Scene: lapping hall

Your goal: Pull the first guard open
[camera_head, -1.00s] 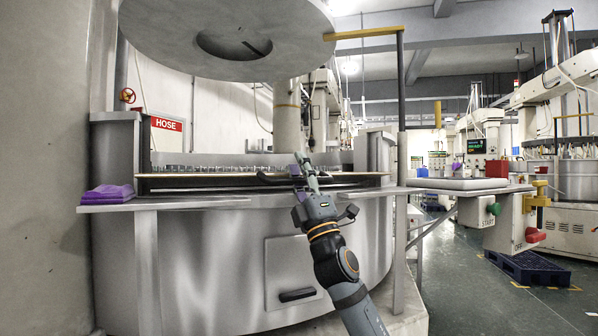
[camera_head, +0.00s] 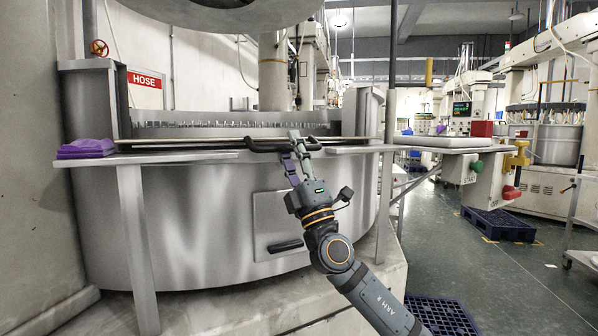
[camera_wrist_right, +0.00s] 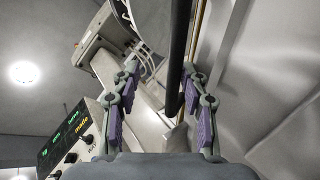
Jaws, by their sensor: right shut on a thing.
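The first guard (camera_head: 190,142) appears as a long, low, tan-edged panel across the front of the round steel machine in the head view. A dark bar handle (camera_head: 262,147) is at its front edge, right of the middle. My right gripper (camera_head: 297,140) is at the right part of this handle, shut on it. In the right wrist view, the dark bar (camera_wrist_right: 179,50) runs between the purple-padded fingers (camera_wrist_right: 157,108), nearer the right finger. The fingertips partly hide the handle in the head view. My left gripper is not in view.
A steel ledge (camera_head: 180,157) runs below the guard, with a purple cloth (camera_head: 86,148) at its left end. A grey post (camera_head: 389,110) stands at the right. A control box with a red knob (camera_head: 511,192) and a blue pallet (camera_head: 498,224) are farther right. Open floor lies there.

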